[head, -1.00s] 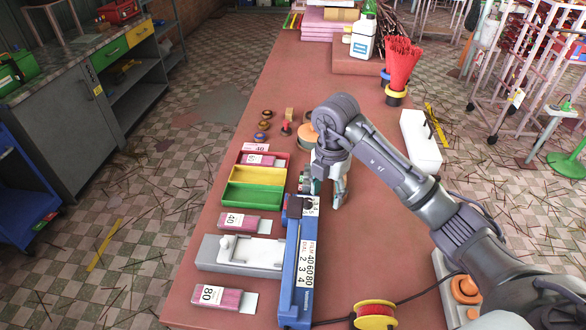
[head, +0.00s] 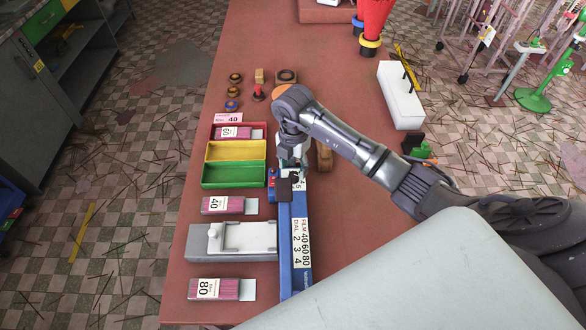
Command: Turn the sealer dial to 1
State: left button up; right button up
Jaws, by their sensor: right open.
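The blue sealer (head: 285,245) lies lengthwise on the red-brown table. A label on it (head: 302,243) pairs film 40, 60, 80 with dial 2, 3, 4. Its dial (head: 293,179), dark with white numerals beside it, sits at the far end. A 4 and a 5 show; the setting is too small to read. My right gripper (head: 291,163) is open and points down at the dial's far edge. Its fingers are partly hidden by the wrist, and I cannot tell whether they touch the dial. My left gripper is out of view.
Left of the sealer are a grey fixture (head: 200,243), labelled packs 40 (head: 215,205) and 80 (head: 208,288), and red, yellow and green (head: 230,174) trays. A wooden piece (head: 324,157) stands right of the gripper. A white block (head: 400,95) lies farther right.

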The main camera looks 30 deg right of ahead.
aim_at(293, 174)
jog(key=shift+f, duration=1.7)
grip_shut()
